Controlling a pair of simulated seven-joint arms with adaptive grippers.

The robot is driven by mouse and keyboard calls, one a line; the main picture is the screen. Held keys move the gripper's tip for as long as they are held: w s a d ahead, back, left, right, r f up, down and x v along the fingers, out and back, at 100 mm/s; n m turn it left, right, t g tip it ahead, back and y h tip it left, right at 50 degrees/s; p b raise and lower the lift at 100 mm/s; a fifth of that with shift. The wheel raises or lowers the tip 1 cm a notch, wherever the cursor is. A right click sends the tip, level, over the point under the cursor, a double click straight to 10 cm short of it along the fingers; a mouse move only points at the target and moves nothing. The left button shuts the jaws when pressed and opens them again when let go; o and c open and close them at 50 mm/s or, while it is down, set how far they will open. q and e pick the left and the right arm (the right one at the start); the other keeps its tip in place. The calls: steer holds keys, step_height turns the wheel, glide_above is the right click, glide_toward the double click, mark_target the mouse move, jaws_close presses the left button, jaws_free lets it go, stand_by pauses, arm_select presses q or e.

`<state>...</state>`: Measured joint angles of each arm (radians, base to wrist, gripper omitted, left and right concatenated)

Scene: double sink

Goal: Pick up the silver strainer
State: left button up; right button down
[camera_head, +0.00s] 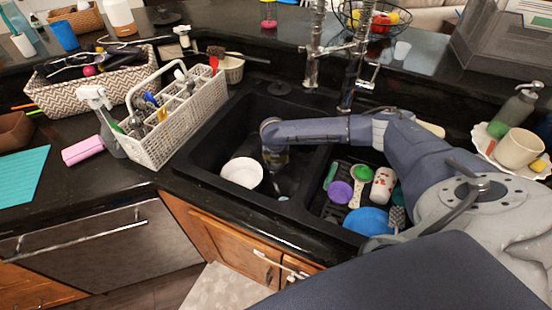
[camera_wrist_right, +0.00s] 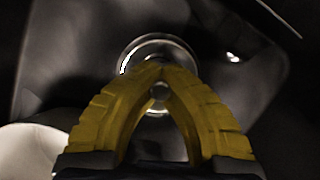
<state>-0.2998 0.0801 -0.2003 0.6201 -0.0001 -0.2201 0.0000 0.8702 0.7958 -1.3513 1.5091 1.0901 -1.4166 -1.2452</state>
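The silver strainer (camera_wrist_right: 128,58) shows in the right wrist view as a shiny round metal ring on the dark sink floor. Its middle is partly hidden by my yellow fingers. My right gripper (camera_wrist_right: 160,70) points down over it, with its fingertips together at the ring's centre. A small round metal part shows through the gap between the fingers. I cannot tell whether the tips touch or pinch it. In the head view my right gripper (camera_head: 275,165) is down inside the left basin, and I cannot make out the strainer there. My left gripper is not in view.
A white bowl (camera_head: 242,172) sits in the left basin, left of my gripper. The right basin holds a rack with a blue bowl (camera_head: 367,221) and several utensils. The basin divider and faucet (camera_head: 352,75) stand close to my right arm. A white caddy (camera_head: 180,120) stands left.

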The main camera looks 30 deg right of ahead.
step_height(320, 180, up, 18)
steer(key=r, duration=0.1)
step_height(320, 180, down, 8)
steer(key=m+g, duration=0.1)
steer(key=m, duration=0.3)
steer(key=shift+a+f+g, duration=0.1)
steer(key=shift+f+g, duration=0.1)
steer(key=shift+g, duration=0.2)
steer(key=shift+d+f+m, duration=0.1)
steer(key=shift+d+m, duration=0.15)
steer(key=shift+m, duration=0.05)
steer(key=shift+f, duration=4.85)
steer(key=shift+f, duration=0.65)
steer(key=c, duration=1.5)
jaws_free()
